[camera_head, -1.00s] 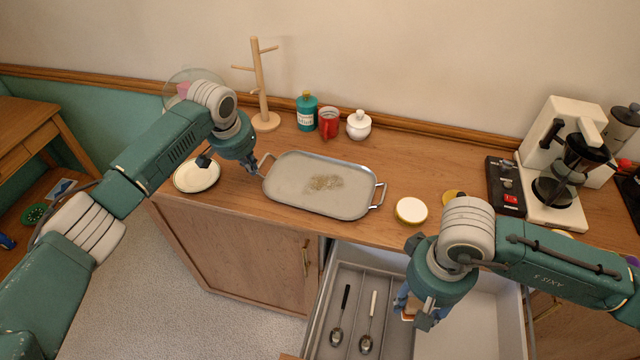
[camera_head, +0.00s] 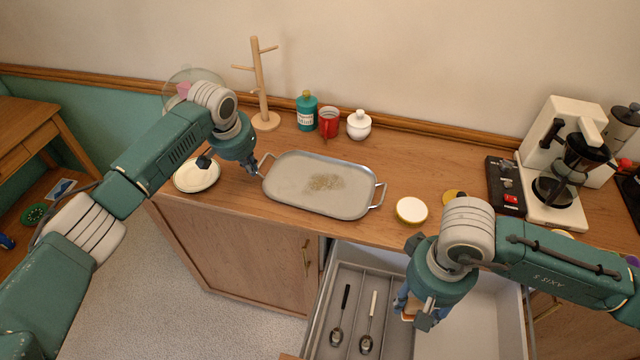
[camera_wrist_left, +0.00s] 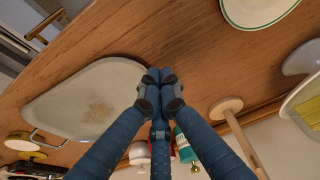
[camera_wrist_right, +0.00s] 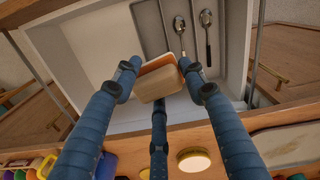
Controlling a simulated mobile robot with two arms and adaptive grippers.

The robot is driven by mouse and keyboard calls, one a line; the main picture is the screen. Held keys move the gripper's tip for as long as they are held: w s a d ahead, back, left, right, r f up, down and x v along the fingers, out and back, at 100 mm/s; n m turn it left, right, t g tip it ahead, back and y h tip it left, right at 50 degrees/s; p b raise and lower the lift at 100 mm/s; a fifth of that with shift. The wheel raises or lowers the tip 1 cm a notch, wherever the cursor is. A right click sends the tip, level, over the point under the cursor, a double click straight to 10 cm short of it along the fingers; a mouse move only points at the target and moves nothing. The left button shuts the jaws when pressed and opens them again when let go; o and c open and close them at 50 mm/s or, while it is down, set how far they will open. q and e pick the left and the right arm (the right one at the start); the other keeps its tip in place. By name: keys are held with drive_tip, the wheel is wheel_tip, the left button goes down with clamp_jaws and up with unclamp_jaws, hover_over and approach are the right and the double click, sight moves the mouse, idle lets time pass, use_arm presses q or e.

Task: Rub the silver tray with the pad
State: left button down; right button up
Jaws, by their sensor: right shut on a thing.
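The silver tray (camera_head: 345,198) lies on the wooden counter, with a brownish speckled stain in its middle. It also shows in the left wrist view (camera_wrist_left: 60,105). My left gripper (camera_head: 257,172) is at the tray's left handle, its fingertips together in the left wrist view (camera_wrist_left: 160,76). The fingers hide whether the handle is between them. My right gripper (camera_head: 415,316) is shut on the pad (camera_wrist_right: 159,83), a tan block with an orange and white layer. It holds the pad over the open drawer, right of and below the tray; my gripper mostly hides the pad in the head view.
The open drawer (camera_head: 462,335) holds two spoons (camera_head: 337,338) in its divided tray. A round white-topped tin (camera_head: 411,210) is right of the silver tray. Behind stand a teal bottle (camera_head: 307,113), red cup (camera_head: 329,124) and white pot (camera_head: 359,127). A plate (camera_head: 197,177) is at left.

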use_arm(q)
drive_tip(key=shift+f+b, duration=0.35)
drive_tip(key=shift+f, duration=0.65)
use_arm(e)
drive_tip(key=shift+f, duration=0.35)
